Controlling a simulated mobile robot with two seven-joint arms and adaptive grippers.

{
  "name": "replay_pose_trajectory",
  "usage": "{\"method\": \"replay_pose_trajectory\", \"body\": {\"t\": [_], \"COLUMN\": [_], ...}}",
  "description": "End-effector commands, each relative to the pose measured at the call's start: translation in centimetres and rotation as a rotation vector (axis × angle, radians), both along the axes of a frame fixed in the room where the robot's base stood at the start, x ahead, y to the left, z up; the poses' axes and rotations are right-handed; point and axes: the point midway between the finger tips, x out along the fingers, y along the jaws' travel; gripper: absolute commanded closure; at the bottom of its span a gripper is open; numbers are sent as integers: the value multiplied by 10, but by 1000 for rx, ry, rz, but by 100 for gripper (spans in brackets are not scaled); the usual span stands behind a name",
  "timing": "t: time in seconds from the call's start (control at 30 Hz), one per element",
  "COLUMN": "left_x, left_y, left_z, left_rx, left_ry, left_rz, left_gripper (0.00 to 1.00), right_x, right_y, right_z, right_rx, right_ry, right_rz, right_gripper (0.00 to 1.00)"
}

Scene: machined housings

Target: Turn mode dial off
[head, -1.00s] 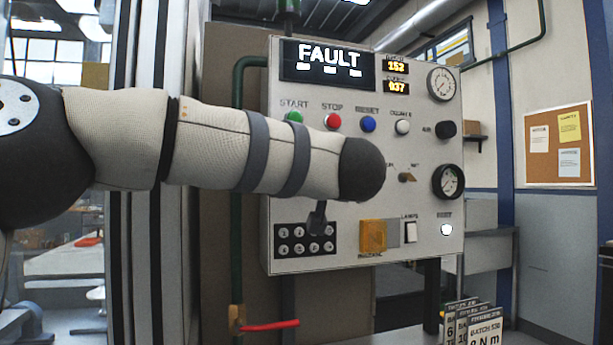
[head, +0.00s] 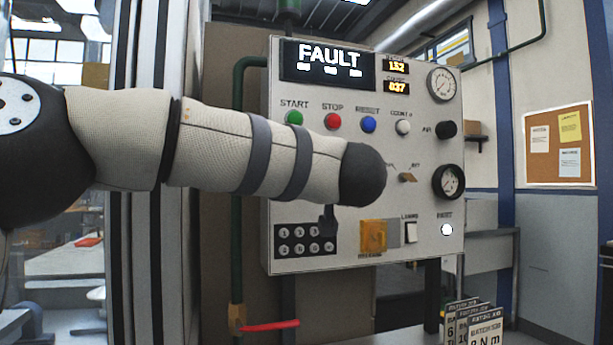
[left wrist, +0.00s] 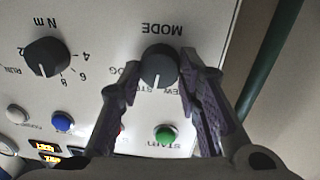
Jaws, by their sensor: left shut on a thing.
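The mode dial (left wrist: 158,66) is a round black knob with a white pointer line, in the left wrist view under the upside-down word MODE. The pointer points down in that view, near partly covered lettering. My left gripper (left wrist: 160,72) has its two purple-grey fingers on either side of the dial and is shut on it. In the head view my left arm covers the dial and most of the gripper. My right gripper is in neither view.
The panel (head: 345,262) shows FAULT on its display (head: 328,60). A green start button (left wrist: 166,135) sits close to the fingers. Another black dial (left wrist: 47,57), marked N m, is nearby. A red-handled valve (head: 268,326) and batch cards (head: 485,328) are below.

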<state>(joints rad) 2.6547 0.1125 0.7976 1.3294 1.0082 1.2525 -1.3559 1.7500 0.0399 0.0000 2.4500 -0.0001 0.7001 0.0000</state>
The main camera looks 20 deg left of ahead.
Motion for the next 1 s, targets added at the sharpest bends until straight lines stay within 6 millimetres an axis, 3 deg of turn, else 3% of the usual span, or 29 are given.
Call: {"method": "replay_pose_trajectory", "body": {"t": [1.0], "left_x": [0], "left_y": [0], "left_z": [-4], "left_rx": [-791], "left_ry": [-535], "left_rz": [-1], "left_gripper": [96], "right_x": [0], "right_y": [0], "right_z": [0], "right_rx": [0], "right_ry": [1], "right_rz": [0], "right_gripper": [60]}}
